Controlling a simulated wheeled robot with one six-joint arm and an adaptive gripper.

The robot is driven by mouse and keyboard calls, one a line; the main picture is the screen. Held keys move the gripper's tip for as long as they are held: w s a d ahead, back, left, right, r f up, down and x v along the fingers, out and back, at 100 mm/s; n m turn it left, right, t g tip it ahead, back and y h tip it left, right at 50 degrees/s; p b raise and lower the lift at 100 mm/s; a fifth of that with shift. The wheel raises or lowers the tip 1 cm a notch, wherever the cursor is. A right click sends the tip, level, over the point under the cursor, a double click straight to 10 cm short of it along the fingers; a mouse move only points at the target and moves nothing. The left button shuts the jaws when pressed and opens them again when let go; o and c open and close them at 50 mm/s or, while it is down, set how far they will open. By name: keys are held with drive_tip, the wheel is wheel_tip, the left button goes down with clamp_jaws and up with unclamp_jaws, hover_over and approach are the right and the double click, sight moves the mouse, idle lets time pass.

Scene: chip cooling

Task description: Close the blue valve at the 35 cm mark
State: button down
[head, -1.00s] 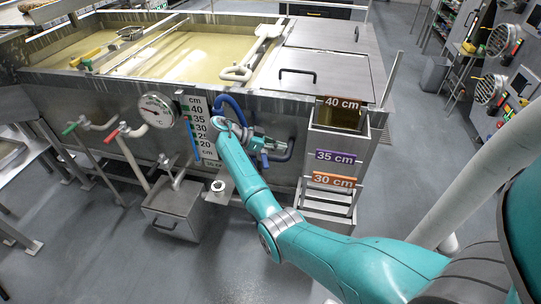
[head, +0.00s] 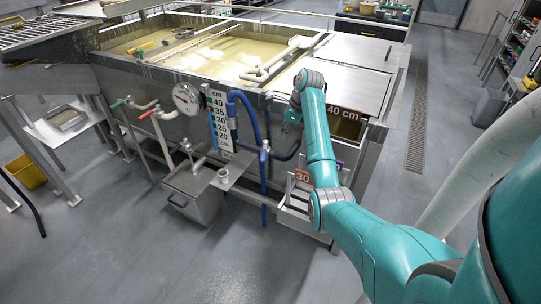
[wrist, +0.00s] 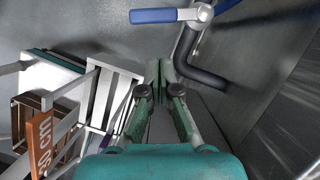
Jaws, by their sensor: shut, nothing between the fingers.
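The blue valve handle (head: 264,153) is on the pipework at the tank's front, below the curved blue hose (head: 243,100). The wrist view shows a blue lever (wrist: 153,15) at the top, by a silver fitting and a dark bent pipe. My gripper (wrist: 160,68) is shut and empty, below and apart from the lever in that picture. In the head view my gripper (head: 292,118) is partly hidden by my arm, right of the valve. The level scale (head: 220,120) reads 20 to 40 cm with a blue column beside it; the exact level is too small to read.
An open-topped overflow box (head: 345,122) with a 40 cm plate is just right of my gripper. An orange 30 cm plate (wrist: 42,143) is at left in the wrist view. A round dial (head: 187,98) and red-handled pipe (head: 146,114) are left of the scale.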

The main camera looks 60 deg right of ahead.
sight(263, 156)
drive_tip(key=x, duration=0.9)
drive_tip(key=shift+w+a+f, duration=0.2)
drive_tip(key=shift+f, duration=0.1)
